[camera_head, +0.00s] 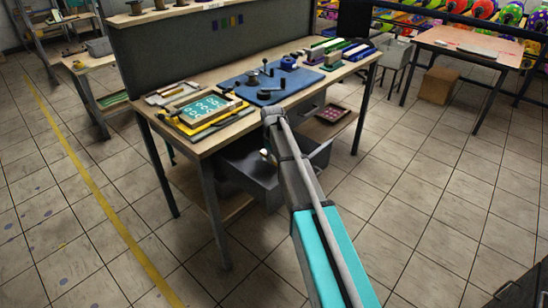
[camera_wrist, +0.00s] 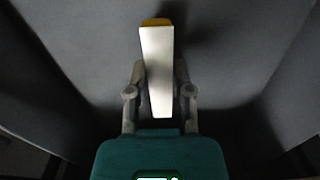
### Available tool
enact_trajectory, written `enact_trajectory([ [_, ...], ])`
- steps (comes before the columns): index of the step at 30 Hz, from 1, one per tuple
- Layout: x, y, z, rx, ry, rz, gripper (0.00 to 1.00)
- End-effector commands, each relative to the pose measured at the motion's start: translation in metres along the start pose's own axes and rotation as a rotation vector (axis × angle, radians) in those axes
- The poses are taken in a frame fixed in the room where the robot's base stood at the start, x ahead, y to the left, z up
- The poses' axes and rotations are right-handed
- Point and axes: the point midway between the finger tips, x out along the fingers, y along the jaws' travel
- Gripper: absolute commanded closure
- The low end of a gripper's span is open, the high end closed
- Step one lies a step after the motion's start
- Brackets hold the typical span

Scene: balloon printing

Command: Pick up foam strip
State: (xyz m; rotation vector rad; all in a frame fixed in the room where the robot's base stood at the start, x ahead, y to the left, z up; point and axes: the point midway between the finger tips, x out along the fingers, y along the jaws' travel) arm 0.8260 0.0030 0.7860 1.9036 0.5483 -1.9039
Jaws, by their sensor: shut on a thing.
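A pale, white-looking strip (camera_wrist: 157,55) with a yellow-orange end stands out between the fingers of my gripper (camera_wrist: 160,80) in the wrist view. The fingers touch it from both sides, so my gripper is shut on it. This appears to be the foam strip. Behind it is the dark grey inside of a drawer (camera_wrist: 85,45). In the head view the open drawer (camera_head: 247,188) hangs under the workbench, and my arm reaches down to it. My gripper and the strip are small and mostly hidden there. Whether the strip touches the drawer floor I cannot tell.
The workbench top (camera_head: 222,143) above the drawer holds a blue mat (camera_head: 255,93), a teal printed panel (camera_head: 204,107), a yellow tool and several boxes. Drawer walls stand close on both sides. A second table (camera_head: 465,44) is at the right. The tiled floor in front is clear.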

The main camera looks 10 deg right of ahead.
Motion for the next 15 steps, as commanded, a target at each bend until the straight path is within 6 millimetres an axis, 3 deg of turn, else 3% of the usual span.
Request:
enact_trajectory([
  [3,-0.019,0.000,0.000,0.000,0.000,0.000,0.85],
  [15,-0.056,0.000,0.000,0.000,0.000,0.000,0.85],
])
